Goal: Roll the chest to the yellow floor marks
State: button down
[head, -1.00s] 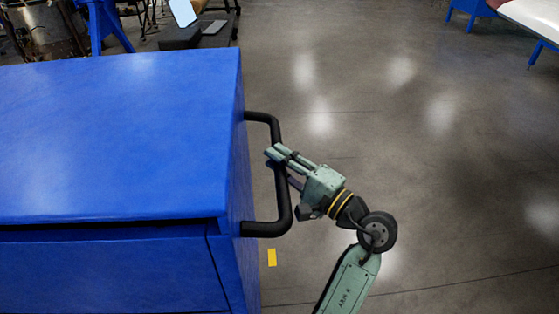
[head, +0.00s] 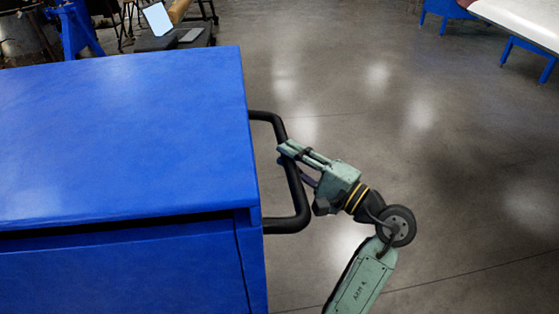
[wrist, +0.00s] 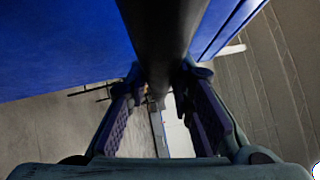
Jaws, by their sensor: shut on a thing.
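The blue chest (head: 110,130) fills the left of the head view, with a dark gap under its lid edge. Its black handle (head: 301,208) stands out from the right side. My gripper (head: 288,153) is closed around the upright bar of the handle, nearer its far end. In the wrist view, the handle (wrist: 163,40) runs between the two fingers (wrist: 158,105), with the blue chest (wrist: 55,45) at the left. No yellow floor mark is visible now.
Open grey floor (head: 440,200) lies right of the chest. A white-topped bench (head: 525,22) with blue legs stands at the far right.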

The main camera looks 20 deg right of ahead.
jog(key=c, duration=1.8)
grip_release()
jog(key=shift+w+a+r+n+y, duration=0.1)
jog(key=shift+a+n+y, duration=0.05)
jog(key=shift+a+y, duration=0.15)
jog(key=shift+w+a+r+n+y, duration=0.1)
jog(key=shift+a+n+y, duration=0.1)
jog(key=shift+a, duration=0.2)
jog(key=o, duration=0.4)
jog(key=shift+w+a, duration=0.15)
jog(key=shift+a, duration=0.25)
jog(key=shift+f, duration=0.1)
jog(key=v, duration=1.2)
jog(key=shift+r, duration=0.25)
